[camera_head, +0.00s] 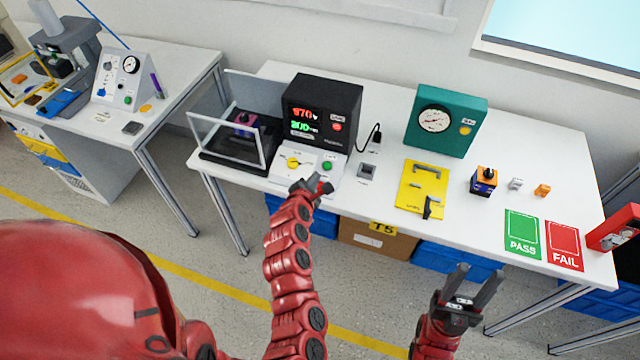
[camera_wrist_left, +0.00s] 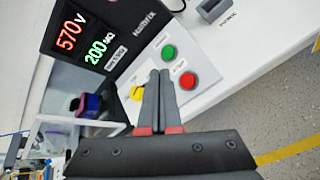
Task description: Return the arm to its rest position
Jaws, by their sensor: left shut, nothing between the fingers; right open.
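My left gripper (camera_head: 318,185) is shut and empty at the front edge of the tester's control panel. In the left wrist view its fingertips (camera_wrist_left: 160,74) lie together over the white panel, between the yellow rotary knob (camera_wrist_left: 137,92) and the red button (camera_wrist_left: 187,80). I cannot tell whether they touch the panel. The yellow knob (camera_head: 293,162) and the green button (camera_head: 327,165) show just beyond the gripper in the head view. The black tester (camera_head: 322,112) has a lit display. My right gripper (camera_head: 467,287) is open and empty, in front of the table's edge.
A clear-walled fixture (camera_head: 228,140) stands left of the tester. A teal gauge box (camera_head: 445,120), a yellow plate with handles (camera_head: 422,188), small parts and the PASS (camera_head: 522,233) and FAIL (camera_head: 564,245) mats occupy the table's right. Blue bins (camera_head: 458,262) and a cardboard box (camera_head: 375,240) sit below.

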